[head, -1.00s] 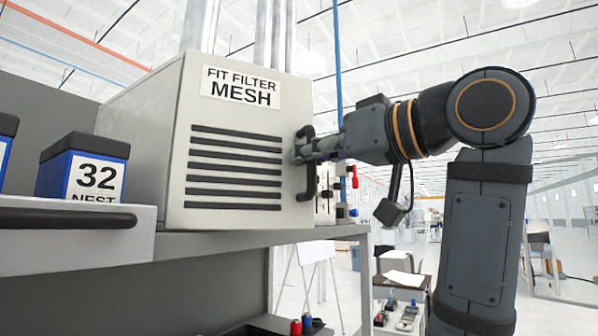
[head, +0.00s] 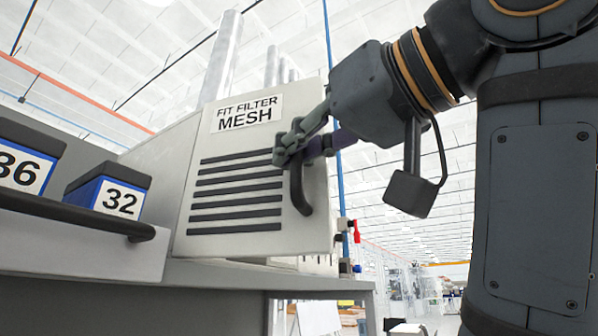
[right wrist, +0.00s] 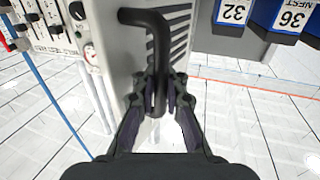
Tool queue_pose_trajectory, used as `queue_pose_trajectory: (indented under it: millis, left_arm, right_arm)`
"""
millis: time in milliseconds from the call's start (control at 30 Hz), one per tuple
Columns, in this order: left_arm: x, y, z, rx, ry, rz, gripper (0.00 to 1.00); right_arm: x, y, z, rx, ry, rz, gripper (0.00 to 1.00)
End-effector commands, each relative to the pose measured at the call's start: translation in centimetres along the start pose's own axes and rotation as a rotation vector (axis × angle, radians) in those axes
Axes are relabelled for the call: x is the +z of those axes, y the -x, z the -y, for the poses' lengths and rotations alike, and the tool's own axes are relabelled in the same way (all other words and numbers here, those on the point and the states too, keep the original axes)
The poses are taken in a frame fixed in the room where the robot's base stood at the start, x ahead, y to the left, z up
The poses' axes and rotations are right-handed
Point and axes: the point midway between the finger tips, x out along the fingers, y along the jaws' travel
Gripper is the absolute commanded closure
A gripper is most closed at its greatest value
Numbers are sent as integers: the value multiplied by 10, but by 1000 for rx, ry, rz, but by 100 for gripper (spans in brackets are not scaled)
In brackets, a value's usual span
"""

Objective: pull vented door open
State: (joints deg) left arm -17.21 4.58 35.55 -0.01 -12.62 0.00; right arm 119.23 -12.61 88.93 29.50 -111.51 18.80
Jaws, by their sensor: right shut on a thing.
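The vented door (head: 236,212) is a pale grey panel with several dark slats and a label reading FIT FILTER MESH. It fronts a grey cabinet and looks slightly tilted in the head view. Its black bar handle (head: 299,188) is on the right side. My right gripper (head: 290,152) is shut around the upper part of that handle. In the right wrist view the fingers (right wrist: 160,95) close on both sides of the black handle (right wrist: 157,45). Whether the door stands ajar is hard to tell. My left gripper is not in view.
The cabinet stands on a grey shelf (head: 262,276). Blue boxes numbered 32 (head: 108,194) and 36 (head: 24,168) sit at the left above a drawer with a black handle (head: 75,216). Small valves (head: 349,237) with red and blue parts are right of the door.

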Motion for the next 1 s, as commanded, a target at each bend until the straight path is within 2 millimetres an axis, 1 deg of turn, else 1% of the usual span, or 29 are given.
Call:
queue_pose_trajectory:
  millis: [33, 200, 633, 667, 833, 1000]
  left_arm:
    - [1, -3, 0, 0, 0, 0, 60]
    - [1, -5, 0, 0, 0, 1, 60]
    - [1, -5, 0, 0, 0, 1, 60]
    - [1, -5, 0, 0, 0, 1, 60]
    - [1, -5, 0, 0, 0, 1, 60]
    - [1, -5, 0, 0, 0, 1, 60]
  right_arm:
    - [2, 1, 3, 13, 4, 2, 100]
    - [1, 3, 7, 41, 4, 1, 100]
    - [0, 3, 8, 49, 2, 0, 100]
    - [0, 3, 8, 49, 2, 0, 88]
    - [0, 3, 8, 49, 1, 0, 65]
    - [0, 3, 8, 48, 1, 0, 65]
